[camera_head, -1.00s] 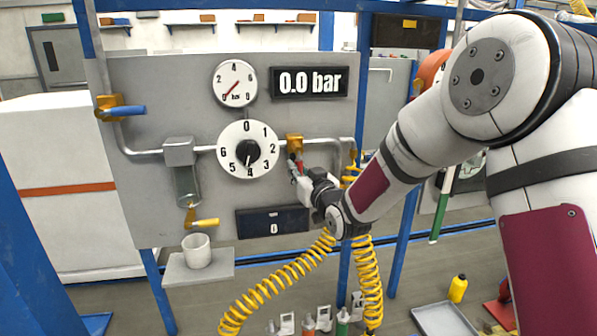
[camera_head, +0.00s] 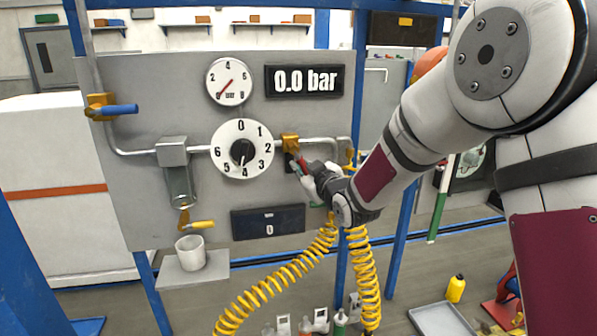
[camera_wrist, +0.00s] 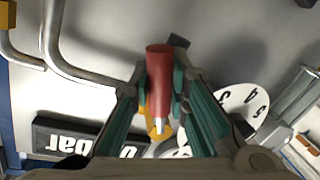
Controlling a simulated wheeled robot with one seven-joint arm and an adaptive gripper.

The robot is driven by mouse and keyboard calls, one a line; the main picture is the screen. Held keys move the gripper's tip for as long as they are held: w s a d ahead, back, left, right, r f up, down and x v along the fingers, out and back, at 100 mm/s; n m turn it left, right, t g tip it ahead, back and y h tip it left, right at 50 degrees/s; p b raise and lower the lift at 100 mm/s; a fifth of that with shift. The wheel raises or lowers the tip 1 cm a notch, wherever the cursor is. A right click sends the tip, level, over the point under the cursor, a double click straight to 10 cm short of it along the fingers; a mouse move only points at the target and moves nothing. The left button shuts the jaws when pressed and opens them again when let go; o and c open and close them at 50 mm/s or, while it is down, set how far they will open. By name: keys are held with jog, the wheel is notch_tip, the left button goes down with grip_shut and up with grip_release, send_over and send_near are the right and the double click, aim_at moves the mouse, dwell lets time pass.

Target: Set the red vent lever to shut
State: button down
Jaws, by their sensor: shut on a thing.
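The red vent lever (camera_head: 302,162) hangs from the yellow valve body (camera_head: 290,143) on the pipe right of the numbered dial. It slants down and to the right. My gripper (camera_head: 307,170) is at the lever and partly hides it. In the wrist view the red handle (camera_wrist: 159,72) lies between the two green-lined fingers of my gripper (camera_wrist: 160,82), which are shut on it. The yellow valve part (camera_wrist: 154,118) shows behind the handle.
The numbered dial (camera_head: 242,150), round gauge (camera_head: 229,82) and display reading 0.0 bar (camera_head: 305,81) are on the grey panel (camera_head: 130,200). A blue-handled valve (camera_head: 120,109) is at left. Yellow coiled hoses (camera_head: 270,285) hang below my gripper. A cup (camera_head: 191,252) stands on a small shelf.

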jog(key=n, duration=0.1)
jog(key=d+r+n, duration=0.1)
jog(key=shift+w+n, duration=0.15)
jog(key=shift+n, duration=0.15)
jog(key=n, duration=0.1)
jog(key=d+r+n+h, duration=0.1)
jog(key=n, duration=0.1)
jog(key=shift+w+r, duration=0.1)
jog(key=shift+w, duration=0.05)
jog(key=shift+d+r+n+h+p, duration=0.25)
jog(key=shift+r+n+h+p, duration=0.35)
jog(key=shift+n, duration=0.75)
jog(key=shift+d+r+n+h+p, duration=0.3)
jog(key=shift+r+n, duration=0.45)
jog(key=shift+n, duration=0.6)
jog(key=shift+w+r, duration=0.1)
jog(key=c, duration=1.5)
grip_release()
jog(key=shift+a, duration=0.1)
